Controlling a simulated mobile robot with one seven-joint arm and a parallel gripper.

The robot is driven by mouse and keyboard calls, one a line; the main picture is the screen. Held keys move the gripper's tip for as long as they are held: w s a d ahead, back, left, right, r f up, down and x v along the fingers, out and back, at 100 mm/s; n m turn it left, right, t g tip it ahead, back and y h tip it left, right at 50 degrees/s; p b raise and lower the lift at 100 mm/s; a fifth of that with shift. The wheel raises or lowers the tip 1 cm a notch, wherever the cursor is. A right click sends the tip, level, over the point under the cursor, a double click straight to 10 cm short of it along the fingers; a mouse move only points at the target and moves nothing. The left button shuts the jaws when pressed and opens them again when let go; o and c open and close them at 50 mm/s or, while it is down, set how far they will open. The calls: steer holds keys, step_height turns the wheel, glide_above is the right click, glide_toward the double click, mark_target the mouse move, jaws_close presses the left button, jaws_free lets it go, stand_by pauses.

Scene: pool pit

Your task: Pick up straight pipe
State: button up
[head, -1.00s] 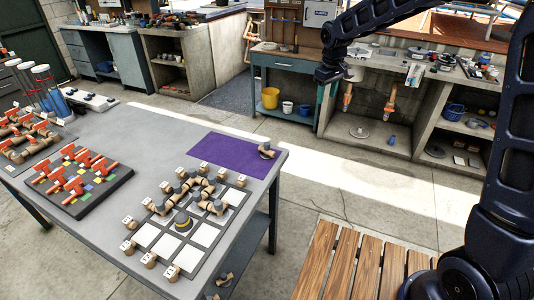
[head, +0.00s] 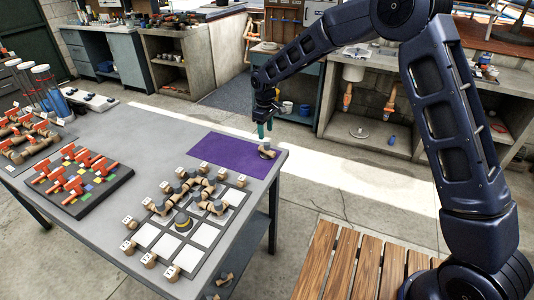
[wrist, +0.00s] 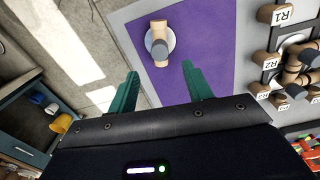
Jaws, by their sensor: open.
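My gripper (head: 264,132) points down above the table's back edge, close to the pipe. In the wrist view my gripper (wrist: 160,75) has its two green fingers spread with nothing between them. I cannot tell the exact height of the fingertips above the pipe.
A grid board (head: 158,222) with brown pipe pieces and labelled blocks lies in front of the mat. A dark tray (head: 118,185) of orange fittings is at left. A wooden slatted bench (head: 345,265) stands front right. Open floor lies behind the table.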

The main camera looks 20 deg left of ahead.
mark_target(267, 143)
steer(key=f, duration=0.8)
steer(key=shift+d, duration=0.3)
jaws_close()
steer(key=shift+r, duration=0.15)
